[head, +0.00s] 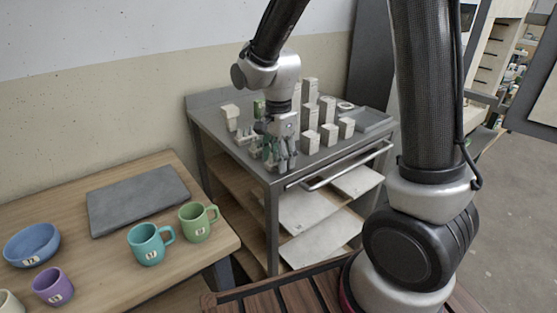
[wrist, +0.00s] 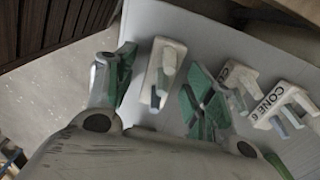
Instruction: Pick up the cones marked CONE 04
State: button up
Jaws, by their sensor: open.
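My gripper (head: 280,163) is low over the front left of a grey metal cart top (head: 205,113). In the wrist view its two green-padded fingers (wrist: 162,60) are spread, with an off-white cone set (wrist: 163,75) between them. No marking is readable on that set. To its right stand another set with a partly hidden "CO" label (wrist: 238,78) and one that appears to read "CONE 6" (wrist: 283,106). I cannot make out CONE 04 on any set. In the head view small cone sets (head: 245,137) show left of my gripper, partly hidden by it.
Several pale blocks (head: 329,134) stand right of my gripper on the cart. A white container (head: 230,116) and a green item (head: 258,107) stand behind left. A wooden table (head: 100,270) at left holds a teal mug (head: 148,246), green mug (head: 195,224) and grey slab (head: 135,198).

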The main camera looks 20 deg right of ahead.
jog(key=c, duration=1.1)
jog(key=shift+c, duration=0.2)
